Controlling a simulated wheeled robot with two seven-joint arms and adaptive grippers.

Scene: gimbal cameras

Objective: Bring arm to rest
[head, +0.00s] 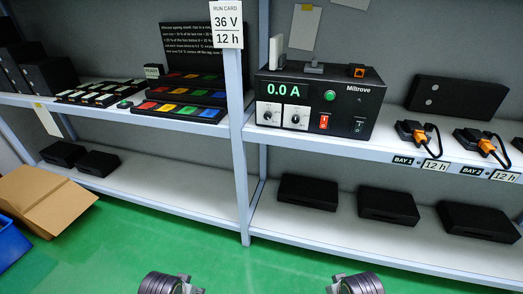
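My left arm (163,283) and my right arm (358,283) show only as dark ribbed round parts at the bottom edge of the head view, one left and one right of the middle. Both are in front of the shelf, over the green floor, and apart from everything on it. My gripper fingers cannot be made out, so whether they are open or shut is hidden.
A shelf rack (240,150) spans the view. A cardboard box (45,197) and a blue bin (10,243) are at left. The green floor (215,258) is clear.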

